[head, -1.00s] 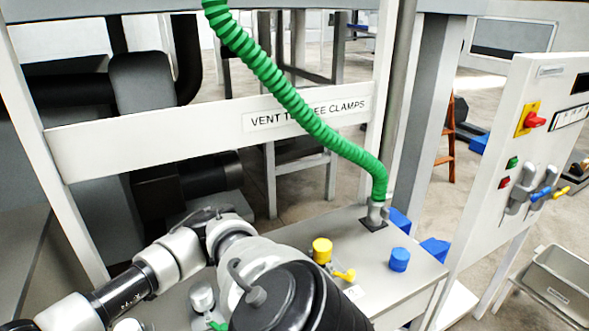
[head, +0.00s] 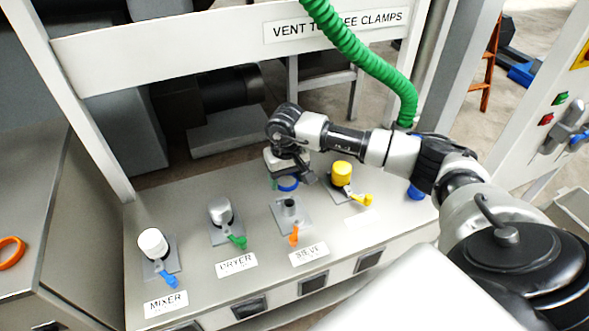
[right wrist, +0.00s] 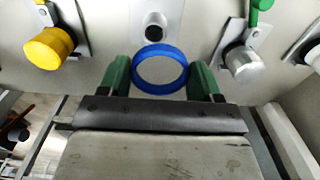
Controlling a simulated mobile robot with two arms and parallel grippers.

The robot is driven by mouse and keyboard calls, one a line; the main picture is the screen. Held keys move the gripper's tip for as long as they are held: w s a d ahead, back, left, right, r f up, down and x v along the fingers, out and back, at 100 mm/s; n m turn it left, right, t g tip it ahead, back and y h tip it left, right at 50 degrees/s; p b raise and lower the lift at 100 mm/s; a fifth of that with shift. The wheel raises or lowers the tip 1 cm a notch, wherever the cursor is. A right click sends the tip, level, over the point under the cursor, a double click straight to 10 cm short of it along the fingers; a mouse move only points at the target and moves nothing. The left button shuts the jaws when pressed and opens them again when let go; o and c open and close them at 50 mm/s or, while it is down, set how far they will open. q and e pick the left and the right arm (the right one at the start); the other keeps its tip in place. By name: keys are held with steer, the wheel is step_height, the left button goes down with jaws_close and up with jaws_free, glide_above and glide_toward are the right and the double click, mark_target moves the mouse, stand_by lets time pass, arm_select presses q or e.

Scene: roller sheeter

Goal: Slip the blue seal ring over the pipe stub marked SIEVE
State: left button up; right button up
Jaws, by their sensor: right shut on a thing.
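The blue seal ring (head: 289,190) is held between the green fingers of my right gripper (head: 281,181). In the right wrist view the ring (right wrist: 160,90) sits open-faced between the fingertips (right wrist: 160,66). The grey pipe stub marked SIEVE (head: 289,206) stands upright on its plate, with an orange lever in front. In the head view the ring is just behind the stub. In the right wrist view the stub's dark open end (right wrist: 153,28) shows just past the ring's upper edge. The ring is beside the stub, not around it. My left gripper is not in view.
A yellow-capped stub (head: 342,172) stands right of SIEVE. The DRYER stub (head: 220,210) and white-capped MIXER stub (head: 152,243) stand to the left. A green hose (head: 370,62) hangs at the right. An orange ring (head: 11,252) lies on the left surface.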

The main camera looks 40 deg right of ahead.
mark_target(290, 204)
steer(key=shift+w+d+f+b, duration=0.15)
steer(key=shift+d+f+b, duration=0.1)
steer(key=shift+f, duration=0.35)
steer(key=shift+w+d+f+b, duration=0.15)
steer(key=shift+d+f+b, duration=0.1)
steer(key=shift+f, duration=0.3)
step_height(290, 204, down, 5)
steer(key=shift+b, duration=1.2)
steer(key=shift+f+b, duration=0.5)
steer(key=shift+b, duration=0.05)
arm_select(q)
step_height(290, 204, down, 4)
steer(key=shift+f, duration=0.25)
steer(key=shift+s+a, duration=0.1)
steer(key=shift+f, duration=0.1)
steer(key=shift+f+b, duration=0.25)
steer(key=shift+b, duration=0.1)
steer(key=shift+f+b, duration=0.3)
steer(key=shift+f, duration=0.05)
arm_select(e)
steer(key=shift+f, duration=0.15)
